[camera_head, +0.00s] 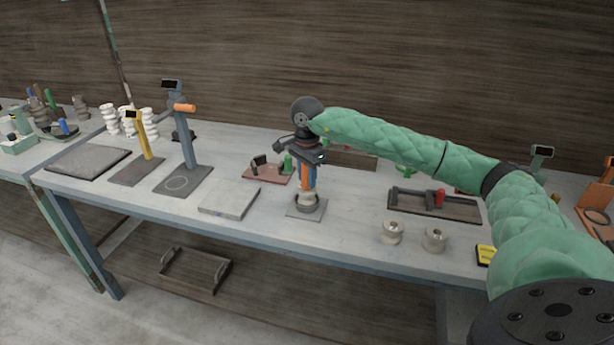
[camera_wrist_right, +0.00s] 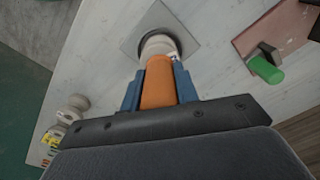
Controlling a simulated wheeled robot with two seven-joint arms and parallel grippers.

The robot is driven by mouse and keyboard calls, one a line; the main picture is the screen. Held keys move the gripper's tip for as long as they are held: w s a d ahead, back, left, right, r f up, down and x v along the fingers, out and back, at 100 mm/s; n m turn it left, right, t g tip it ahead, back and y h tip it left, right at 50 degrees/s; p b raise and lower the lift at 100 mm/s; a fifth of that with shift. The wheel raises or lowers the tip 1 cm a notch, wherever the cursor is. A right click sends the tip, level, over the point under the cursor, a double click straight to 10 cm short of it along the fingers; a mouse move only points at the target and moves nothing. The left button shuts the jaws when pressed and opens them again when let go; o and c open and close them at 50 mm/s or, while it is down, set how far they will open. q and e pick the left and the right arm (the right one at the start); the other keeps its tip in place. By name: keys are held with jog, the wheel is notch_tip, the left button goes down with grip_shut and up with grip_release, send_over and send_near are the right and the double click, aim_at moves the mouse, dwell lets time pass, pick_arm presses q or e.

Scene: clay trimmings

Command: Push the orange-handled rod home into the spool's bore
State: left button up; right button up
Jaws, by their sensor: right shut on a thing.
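My right gripper (camera_head: 308,172) is shut on the orange handle of the rod, above the middle of the bench. In the right wrist view the orange handle (camera_wrist_right: 158,84) lies between the blue fingers. The spool (camera_head: 307,201) is pale and stands upright on a small grey plate (camera_head: 291,211), right below the handle. In the right wrist view the spool (camera_wrist_right: 158,43) meets the end of the handle. The rod's shaft and the spool's bore are hidden, so I cannot tell how deep the rod sits. My left gripper is not in view.
Two loose spools (camera_head: 392,232) (camera_head: 434,240) stand near the front edge to the right. A dark fixture with a red part (camera_head: 438,198) is behind them. A red-brown base with a green-handled piece (camera_head: 266,173) stands left of the arm. A flat grey slab (camera_head: 229,200) lies further left.

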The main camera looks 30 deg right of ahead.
jog(key=shift+f+b, duration=0.45)
jog(key=shift+b, duration=0.6)
dwell(1.4)
jog(key=shift+s+f, duration=0.1)
jog(key=shift+f, duration=0.1)
dwell(2.2)
jog(key=shift+r, duration=0.15)
jog(key=shift+r, duration=0.55)
jog(key=shift+r+p, duration=1.95)
jog(key=shift+r, duration=3.2)
